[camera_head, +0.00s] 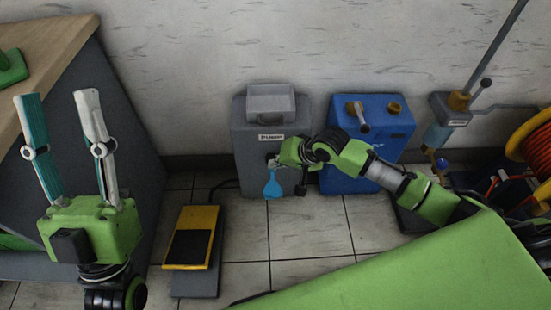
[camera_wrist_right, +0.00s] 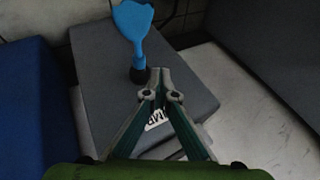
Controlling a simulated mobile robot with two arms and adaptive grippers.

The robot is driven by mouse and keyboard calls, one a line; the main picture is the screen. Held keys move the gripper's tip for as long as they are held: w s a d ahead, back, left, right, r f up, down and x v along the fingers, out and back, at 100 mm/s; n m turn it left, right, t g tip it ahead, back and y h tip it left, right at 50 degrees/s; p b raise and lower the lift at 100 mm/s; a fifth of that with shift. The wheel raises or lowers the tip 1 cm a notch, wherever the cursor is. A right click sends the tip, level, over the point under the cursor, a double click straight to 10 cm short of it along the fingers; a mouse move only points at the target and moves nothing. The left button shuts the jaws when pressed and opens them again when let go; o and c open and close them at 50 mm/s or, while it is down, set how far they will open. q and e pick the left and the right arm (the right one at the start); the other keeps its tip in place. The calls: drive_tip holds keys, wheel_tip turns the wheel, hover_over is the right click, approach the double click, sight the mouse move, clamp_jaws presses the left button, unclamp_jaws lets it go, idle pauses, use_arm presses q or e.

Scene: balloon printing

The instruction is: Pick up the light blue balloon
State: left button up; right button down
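The light blue balloon (camera_head: 273,186) hangs neck up at the front of the grey pump (camera_head: 241,140), which has a "PUMP" label. In the right wrist view the balloon (camera_wrist_right: 132,22) joins a dark nozzle at its narrow neck. My right gripper (camera_head: 274,161) is at the pump front, right by the balloon neck. In its wrist view the fingertips (camera_wrist_right: 156,72) are close together, just beside the nozzle, with nothing visible between them. My left gripper (camera_head: 60,97) is open and empty, fingers pointing up, at the far left.
A blue machine (camera_head: 386,150) with brass fittings stands right of the pump. A yellow and black foot pedal (camera_head: 205,218) lies on the tiled floor. A wooden-topped table (camera_head: 50,35) is at the left. An orange hose reel (camera_head: 535,150) is at the right edge.

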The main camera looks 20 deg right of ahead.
use_arm(q)
drive_tip(key=w+d+f+g+y+p, duration=0.1)
drive_tip(key=w+f+g+y+p, duration=0.1)
drive_tip(key=w+f+g, duration=0.55)
wheel_tip(320, 180, down, 16)
drive_tip(key=a+g+y+p, duration=0.1)
drive_tip(key=g+y+p, duration=0.2)
drive_tip(key=g, duration=0.3)
drive_tip(key=shift+w+a, duration=0.4)
use_arm(e)
drive_tip(key=s+a+r, duration=0.3)
drive_tip(key=s+r, duration=0.2)
drive_tip(key=s, duration=0.4)
drive_tip(key=shift+s+r, duration=0.15)
drive_tip(key=shift+s, duration=0.25)
use_arm(q)
drive_tip(key=shift+r, duration=0.1)
use_arm(e)
drive_tip(key=c, duration=0.6)
unclamp_jaws()
